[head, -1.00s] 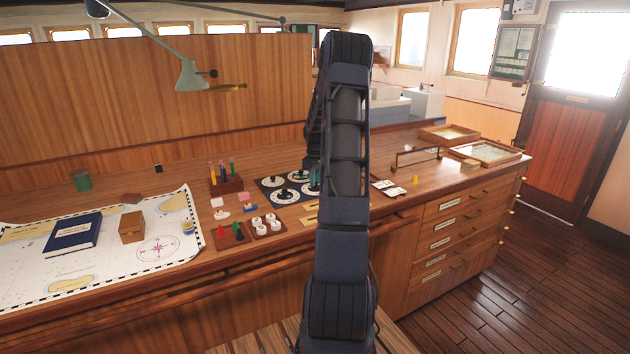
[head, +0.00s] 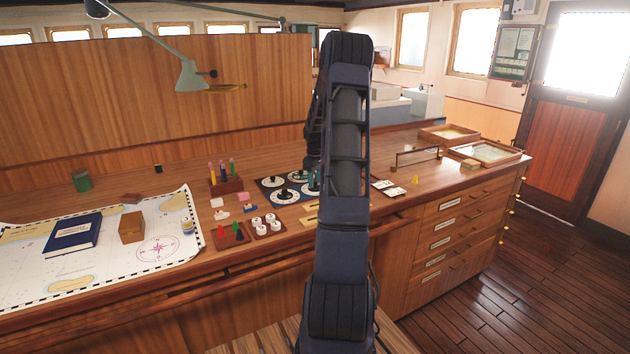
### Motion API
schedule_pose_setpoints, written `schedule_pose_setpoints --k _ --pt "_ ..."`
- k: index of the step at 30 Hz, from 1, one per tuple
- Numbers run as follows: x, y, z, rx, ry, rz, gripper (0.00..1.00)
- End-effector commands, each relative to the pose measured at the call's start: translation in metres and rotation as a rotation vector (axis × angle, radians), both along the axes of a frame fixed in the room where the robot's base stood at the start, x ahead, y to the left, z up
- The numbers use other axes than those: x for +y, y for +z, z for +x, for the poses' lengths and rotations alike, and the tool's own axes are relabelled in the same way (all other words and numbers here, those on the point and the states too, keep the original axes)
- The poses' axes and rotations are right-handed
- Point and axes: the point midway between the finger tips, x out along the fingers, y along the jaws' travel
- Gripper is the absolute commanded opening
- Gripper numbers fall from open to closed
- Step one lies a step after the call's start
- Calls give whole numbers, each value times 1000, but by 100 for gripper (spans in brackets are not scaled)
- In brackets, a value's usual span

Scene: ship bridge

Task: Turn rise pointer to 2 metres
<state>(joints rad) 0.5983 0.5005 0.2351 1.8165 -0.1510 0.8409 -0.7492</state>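A dark board (head: 264,188) with several round dials lies on the wooden counter, just left of my arm. Three white dials with dark pointers show: a back left dial (head: 272,181), a back middle dial (head: 297,177) and a front dial (head: 285,196). A teal part (head: 314,181) shows at the board's right, partly covered by my arm. Which dial is for rise, and where its pointer stands, is too small to read. My gripper is hidden behind my raised arm, so its fingers and any contact with a dial do not show.
Left of the board stand a pen holder (head: 226,184), a tray of coloured pieces (head: 229,236) and a block with white knobs (head: 266,227). A chart (head: 95,275) with a blue book (head: 72,236) lies further left. A desk lamp (head: 190,76) hangs above.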

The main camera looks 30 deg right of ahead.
Motion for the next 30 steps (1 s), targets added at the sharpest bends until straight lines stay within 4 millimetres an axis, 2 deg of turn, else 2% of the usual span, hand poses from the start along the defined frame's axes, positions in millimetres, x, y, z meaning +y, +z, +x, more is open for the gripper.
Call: schedule_pose_setpoints --k 5,8,21,30 --pt "0 2 0 0 0 0 43" --pt "0 9 0 -1 0 0 43" --pt "0 84 0 -3 -1 -1 43" --pt "0 107 0 0 1 -1 43"
